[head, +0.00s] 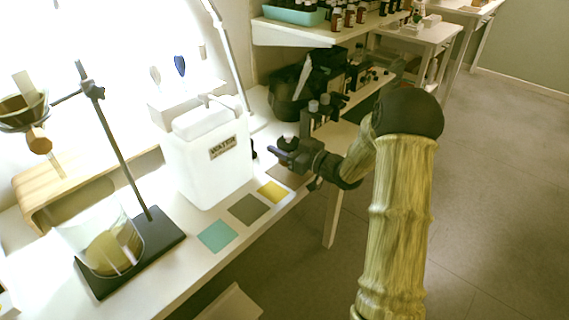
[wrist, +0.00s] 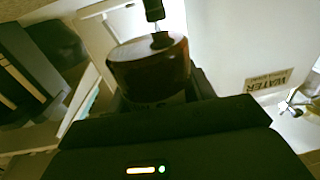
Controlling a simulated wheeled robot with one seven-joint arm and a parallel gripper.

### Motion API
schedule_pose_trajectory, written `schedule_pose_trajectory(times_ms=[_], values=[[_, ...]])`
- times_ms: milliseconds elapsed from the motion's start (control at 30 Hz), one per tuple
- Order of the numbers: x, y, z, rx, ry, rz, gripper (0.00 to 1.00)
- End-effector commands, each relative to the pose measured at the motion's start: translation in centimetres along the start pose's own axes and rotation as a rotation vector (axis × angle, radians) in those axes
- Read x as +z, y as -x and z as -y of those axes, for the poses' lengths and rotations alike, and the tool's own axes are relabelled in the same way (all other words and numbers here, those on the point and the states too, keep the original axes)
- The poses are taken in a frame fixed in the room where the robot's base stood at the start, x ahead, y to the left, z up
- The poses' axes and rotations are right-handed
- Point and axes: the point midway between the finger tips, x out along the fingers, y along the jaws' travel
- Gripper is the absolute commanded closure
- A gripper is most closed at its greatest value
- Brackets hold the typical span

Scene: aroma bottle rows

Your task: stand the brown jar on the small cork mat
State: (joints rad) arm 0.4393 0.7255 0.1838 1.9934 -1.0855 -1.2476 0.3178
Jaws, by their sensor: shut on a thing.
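The brown jar (wrist: 150,72) fills the middle of the wrist view, dark and glossy, held at my gripper. In the head view my gripper (head: 285,152) is over the bench's front part, just right of the white water container. It is shut on the jar, which is mostly hidden by the fingers there. A tan patch (head: 291,176), likely the cork mat, lies under the gripper, partly covered by it. I cannot tell the gap between jar and mat.
Yellow (head: 272,191), grey-green (head: 249,208) and teal (head: 217,235) mats lie in a row along the bench edge. The water container (head: 208,155) stands close left of the gripper. Dark bottles (head: 318,112) and a black bag (head: 300,85) stand behind it.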

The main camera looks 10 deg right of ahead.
Motion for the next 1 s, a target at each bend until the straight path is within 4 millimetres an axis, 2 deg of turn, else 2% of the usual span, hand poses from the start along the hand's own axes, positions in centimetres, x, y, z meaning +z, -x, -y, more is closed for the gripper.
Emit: schedule_pose_trajectory(times_ms=[100, 400, 700, 1000], values=[[1.0, 0.0, 0.0, -0.001, 0.002, -0.003, 0.76], [1.1, 0.0, 0.0, -0.001, 0.003, -0.003, 0.76], [4.7, 0.0, 0.0, -0.001, 0.002, -0.002, 0.76], [4.7, 0.0, 0.0, -0.001, 0.003, -0.003, 0.76]])
